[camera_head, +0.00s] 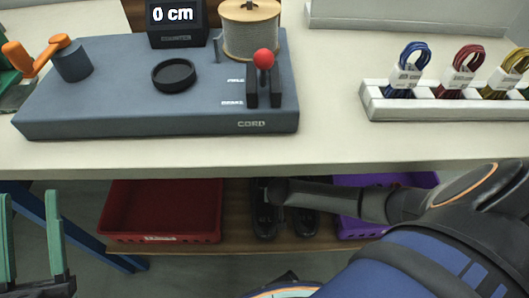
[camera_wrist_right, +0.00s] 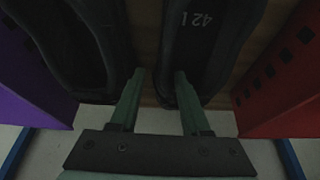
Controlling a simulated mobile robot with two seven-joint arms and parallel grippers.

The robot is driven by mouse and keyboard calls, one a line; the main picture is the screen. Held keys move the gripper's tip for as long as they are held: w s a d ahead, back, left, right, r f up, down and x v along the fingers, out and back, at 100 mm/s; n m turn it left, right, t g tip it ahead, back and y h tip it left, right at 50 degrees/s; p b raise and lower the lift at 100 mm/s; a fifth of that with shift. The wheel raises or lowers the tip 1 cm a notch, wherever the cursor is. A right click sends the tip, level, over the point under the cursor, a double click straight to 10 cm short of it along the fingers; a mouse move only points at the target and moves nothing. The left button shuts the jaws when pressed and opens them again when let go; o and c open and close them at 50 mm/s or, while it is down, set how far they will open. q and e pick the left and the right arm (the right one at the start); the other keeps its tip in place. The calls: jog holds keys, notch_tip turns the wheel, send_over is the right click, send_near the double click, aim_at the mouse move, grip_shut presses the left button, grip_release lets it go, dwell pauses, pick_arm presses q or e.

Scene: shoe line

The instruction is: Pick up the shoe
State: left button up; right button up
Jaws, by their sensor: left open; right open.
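Two dark shoes lie side by side on the lower shelf in the head view, a left one (camera_head: 264,215) and a right one (camera_head: 305,222), partly hidden by my right arm. In the right wrist view the shoe marked 42 L (camera_wrist_right: 205,50) is on the right and the other shoe (camera_wrist_right: 75,45) on the left. My right gripper (camera_wrist_right: 159,75) is open. One finger overlaps the near end of the marked shoe, the other lies by the gap between the shoes; contact is unclear. My left gripper (camera_head: 28,195) is open and empty at the left edge of the head view.
A red crate (camera_head: 160,239) and a purple crate (camera_head: 362,181) flank the shoes on the wooden shelf (camera_head: 238,235). The tabletop (camera_head: 325,140) overhangs them. On it stand a grey cord station (camera_head: 120,95) with a spool and a white rack (camera_head: 420,107) of coloured cord bundles.

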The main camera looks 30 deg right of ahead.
jog(key=shift+w+f, duration=0.15)
jog(key=shift+f, duration=0.2)
jog(key=shift+b+x, duration=1)
jog(key=shift+x, duration=0.1)
jog(key=shift+b+x, duration=0.8)
jog(key=shift+x, duration=0.55)
pick_arm(q)
jog(key=s+m+h, duration=0.1)
jog(key=s+r+m+h, duration=0.1)
jog(key=h, duration=0.1)
jog(key=s+r+m+h, duration=0.1)
jog(key=shift+s+d+h, duration=0.35)
jog(key=shift+d+h, duration=0.05)
pick_arm(e)
jog(key=shift+w+d, duration=0.1)
jog(key=shift+d, duration=0.05)
jog(key=shift+r, duration=0.1)
grip_shut()
